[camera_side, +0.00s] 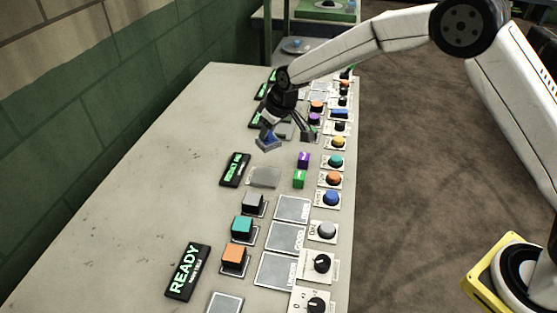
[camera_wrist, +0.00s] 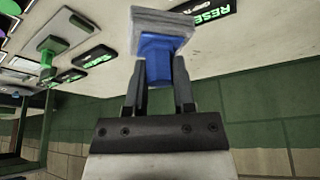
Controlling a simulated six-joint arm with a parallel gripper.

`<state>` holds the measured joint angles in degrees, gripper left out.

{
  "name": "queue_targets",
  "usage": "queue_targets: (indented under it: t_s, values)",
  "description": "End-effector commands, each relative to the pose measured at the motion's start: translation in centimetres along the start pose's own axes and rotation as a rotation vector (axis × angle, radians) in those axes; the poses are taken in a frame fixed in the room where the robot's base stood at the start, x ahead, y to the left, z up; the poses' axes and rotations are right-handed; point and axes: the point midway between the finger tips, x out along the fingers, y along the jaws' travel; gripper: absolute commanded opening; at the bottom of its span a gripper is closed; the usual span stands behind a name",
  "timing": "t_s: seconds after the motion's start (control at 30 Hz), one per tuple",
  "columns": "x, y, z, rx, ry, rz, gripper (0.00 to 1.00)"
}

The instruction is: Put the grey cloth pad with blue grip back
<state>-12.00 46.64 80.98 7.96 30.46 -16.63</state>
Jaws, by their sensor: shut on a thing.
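My gripper (camera_wrist: 158,92) is shut on the blue grip of the grey cloth pad. In the wrist view the pad's grey layered face (camera_wrist: 160,18) points away from my fingers, and the blue grip (camera_wrist: 158,58) sits between them. In the side view my gripper (camera_side: 272,126) is over the far half of the table, with the pad (camera_side: 267,142) below it. The pad appears held above the table surface, near a pale, translucent square plate (camera_side: 264,177). I cannot tell the exact gap below the pad.
Grey, teal (camera_side: 243,226) and orange (camera_side: 234,254) blocks stand nearer. Buttons and knobs (camera_side: 322,263) line the right edge. Black display signs (camera_side: 187,270) lie left. The table's left side is clear.

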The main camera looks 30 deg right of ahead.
Motion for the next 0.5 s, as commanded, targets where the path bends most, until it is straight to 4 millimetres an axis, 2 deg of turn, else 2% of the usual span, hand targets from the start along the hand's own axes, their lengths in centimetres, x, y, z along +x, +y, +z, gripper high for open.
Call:
queue_targets:
  t_s: [0.27,0.5]
  values:
    - [-2.0,0.8,1.7,0.001,0.001,-0.001,0.0]
    - [-4.8,1.6,4.6,0.003,0.002,-0.001,0.0]
